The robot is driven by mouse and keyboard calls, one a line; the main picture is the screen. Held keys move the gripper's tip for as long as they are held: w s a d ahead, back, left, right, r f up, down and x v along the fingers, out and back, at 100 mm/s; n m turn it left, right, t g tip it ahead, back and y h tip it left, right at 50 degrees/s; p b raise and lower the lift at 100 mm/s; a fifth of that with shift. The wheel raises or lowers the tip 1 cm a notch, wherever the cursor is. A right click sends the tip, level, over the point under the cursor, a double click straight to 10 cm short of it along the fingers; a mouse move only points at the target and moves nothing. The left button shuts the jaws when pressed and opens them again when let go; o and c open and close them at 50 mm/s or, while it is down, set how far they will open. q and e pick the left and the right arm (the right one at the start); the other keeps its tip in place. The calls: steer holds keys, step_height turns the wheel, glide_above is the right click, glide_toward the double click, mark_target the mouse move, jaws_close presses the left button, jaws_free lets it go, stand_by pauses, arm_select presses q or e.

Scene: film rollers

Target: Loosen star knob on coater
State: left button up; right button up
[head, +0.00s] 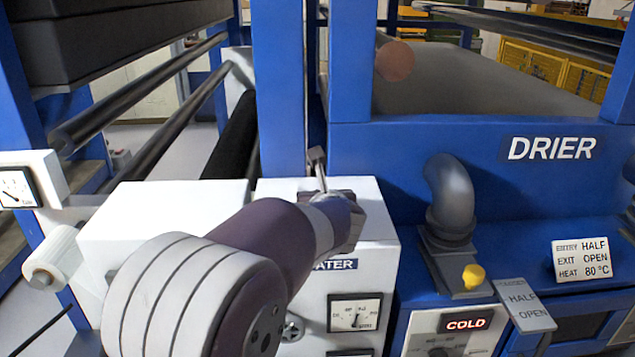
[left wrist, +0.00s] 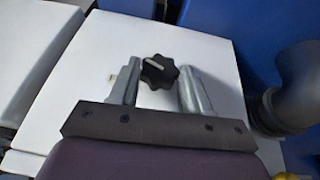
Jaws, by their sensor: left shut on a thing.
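The black star knob (left wrist: 159,71), with a pale line across its top, stands on the white top of the coater cabinet. My left gripper (left wrist: 160,80) has one grey finger on each side of it in the left wrist view and is shut on it. In the head view my left arm comes from the lower left, and its gripper (head: 340,205) is over the right part of the cabinet top (head: 365,190). The knob is hidden behind the gripper there. My right gripper is in neither view.
A blue upright (head: 280,90) rises behind the cabinet. A dark elbow pipe (head: 450,190) and a yellow knob (head: 473,275) stand to the right, by the blue drier (head: 430,150). Metal rollers (head: 140,90) are at the left. A dial (head: 354,313) is on the cabinet front.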

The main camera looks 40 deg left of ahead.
arm_select(q)
steer(key=shift+w+d+n+g+y+p, duration=0.15)
steer(key=shift+n+g+y+p, duration=0.2)
steer(key=shift+n+g+y, duration=0.35)
steer(key=shift+w+d+n+g+y+p, duration=0.1)
steer(key=shift+n+g+y+p, duration=0.35)
steer(key=shift+n+g, duration=0.35)
steer(key=shift+n, duration=0.3)
steer(key=o, duration=1.1)
steer(key=shift+a, duration=0.1)
steer(key=shift+c, duration=0.2)
steer(key=shift+w, duration=0.1)
